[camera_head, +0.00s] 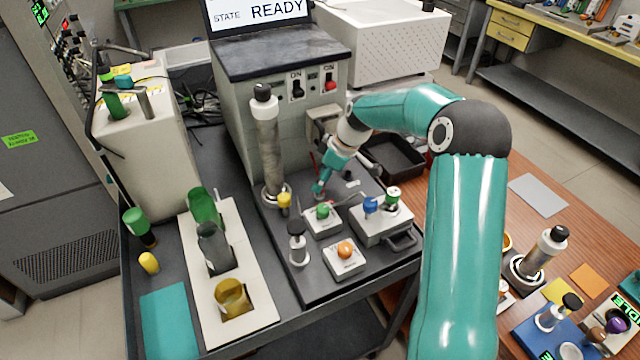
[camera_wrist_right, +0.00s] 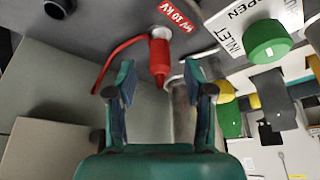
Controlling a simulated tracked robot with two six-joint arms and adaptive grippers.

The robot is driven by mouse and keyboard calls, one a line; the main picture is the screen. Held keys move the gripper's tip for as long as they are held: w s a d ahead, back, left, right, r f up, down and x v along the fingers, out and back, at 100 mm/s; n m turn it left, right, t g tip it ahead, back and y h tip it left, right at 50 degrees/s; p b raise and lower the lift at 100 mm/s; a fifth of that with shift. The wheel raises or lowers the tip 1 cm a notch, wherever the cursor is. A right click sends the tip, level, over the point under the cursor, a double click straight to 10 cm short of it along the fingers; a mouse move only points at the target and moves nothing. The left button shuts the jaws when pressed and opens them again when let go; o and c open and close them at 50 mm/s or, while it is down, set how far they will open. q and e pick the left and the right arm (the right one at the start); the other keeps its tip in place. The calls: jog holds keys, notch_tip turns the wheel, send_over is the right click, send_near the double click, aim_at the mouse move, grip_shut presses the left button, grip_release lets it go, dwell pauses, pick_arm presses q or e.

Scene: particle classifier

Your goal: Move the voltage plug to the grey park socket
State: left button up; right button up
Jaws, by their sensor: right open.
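The voltage plug (camera_wrist_right: 159,62) is red and shows in the right wrist view, at a socket beside a red "HV 10 kV" label. A red cable runs from it to the left. My right gripper (camera_wrist_right: 160,88) is open, with one finger on each side of the plug's line; the plug's near end is around the fingertips and not gripped. In the head view my right gripper (camera_head: 320,188) is low in front of the grey machine, and it hides the plug. I cannot make out the grey park socket for certain. My left gripper is not in view.
A green knob (camera_wrist_right: 266,40) on an "INLET OPEN" plate is right of the plug. A tall metal column (camera_head: 267,140) stands left of my gripper. Valve blocks with green (camera_head: 323,211), blue (camera_head: 370,204) and orange (camera_head: 345,250) knobs stand in front. A black tray (camera_head: 395,158) lies right.

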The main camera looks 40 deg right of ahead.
jog(key=shift+x, duration=1.1)
grip_shut()
jog(key=shift+r, duration=0.1)
jog(key=shift+w+r, duration=0.1)
jog(key=shift+r, duration=0.15)
notch_tip(320, 180, up, 19)
jog(key=shift+r, duration=0.15)
jog(key=shift+s, duration=0.2)
